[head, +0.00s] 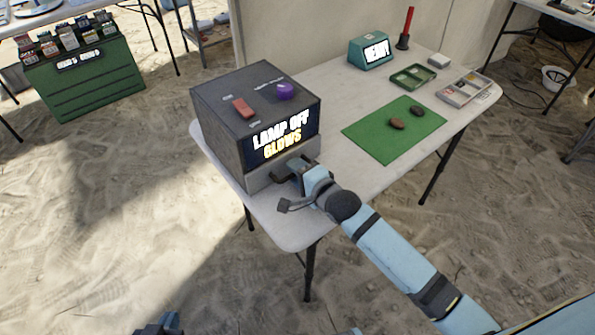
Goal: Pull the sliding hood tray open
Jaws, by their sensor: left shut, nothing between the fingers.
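The dark grey hood box (222,130) stands on the left end of the white table, with a lit sign reading "LAMP OFF GLOWS" on its front. Below the sign is the lighter grey front of the sliding tray (258,181), which looks about flush with the box. My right gripper (284,174) is at this tray front, its dark fingers against or just before it. The fingers hide any handle, and I cannot tell whether they grip. My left gripper (160,326) shows only partly at the bottom edge, shut and empty, far from the box.
An orange-red block (243,107) and a purple knob (285,91) are on the box top. A green mat (370,145) with two dark stones, a green tray (413,77), a grey divided tray (447,95) and a teal "READY" box (357,58) stand further right. Sand lies before the table.

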